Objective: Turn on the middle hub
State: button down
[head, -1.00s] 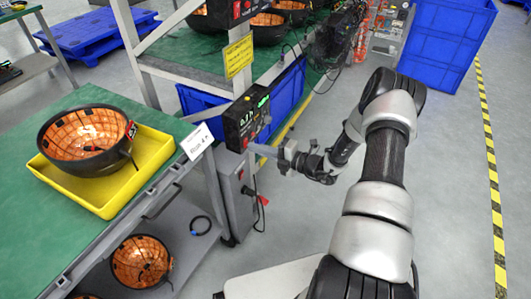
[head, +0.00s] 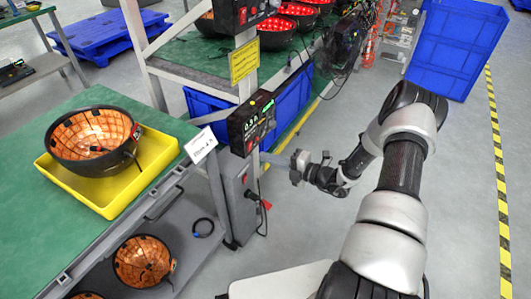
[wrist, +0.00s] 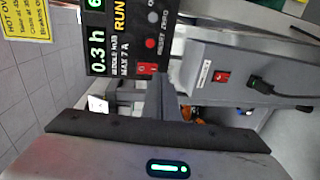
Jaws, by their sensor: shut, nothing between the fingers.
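The middle hub (head: 250,122) is a black box with a lit display, mounted on the rack post. In the wrist view its panel (wrist: 97,50) reads 0.3 h, RUN and MIDDLE HUB, MAX 7 A. A red rocker switch (wrist: 148,69) sits on its lower part, beside RESET and ZERO buttons. My gripper (head: 297,163) is shut and empty, to the right of and below the hub, apart from it. In the wrist view the closed fingers (wrist: 154,95) reach up close to the switch in the picture. Several bowls (head: 279,38) on the rack shelf glow red.
Another hub (head: 236,12) is higher up the post. A copper-lined bowl (head: 92,140) sits in a yellow tray (head: 118,203) at left.

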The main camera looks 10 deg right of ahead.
jog(key=f+p+v, duration=0.1)
jog(key=f+v, duration=0.1)
jog(key=v, duration=0.8)
jog(key=shift+f, duration=0.15)
jog(key=shift+s+d, duration=0.1)
jog(key=shift+d, duration=0.05)
